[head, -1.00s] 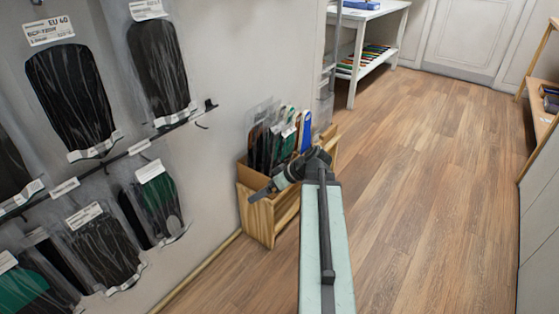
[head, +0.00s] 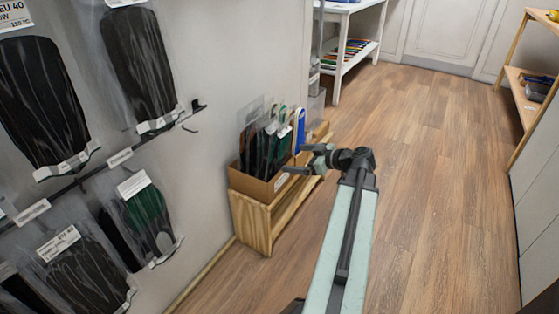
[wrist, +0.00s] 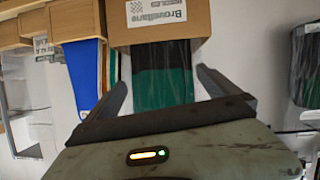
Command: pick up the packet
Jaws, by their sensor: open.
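Several clear packets (head: 258,148) with dark and green insoles stand upright in a cardboard box (head: 254,186) on a low wooden bench. Others hang on the wall, such as a black one (head: 40,100) and a green one (head: 148,218). My gripper (head: 298,160) is open at the right side of the box. In the wrist view, a black and green packet (wrist: 163,62) comes out of the labelled box (wrist: 160,28), which appears upside down. It shows between and beyond my open fingers (wrist: 162,82). I cannot tell how far it is from them.
A blue item (head: 299,128) stands just beyond the box and also shows in the wrist view (wrist: 80,72). Metal hooks (head: 195,115) stick out from the wall at left. A white table (head: 350,40) stands at the back. The wooden floor (head: 440,170) at right is clear.

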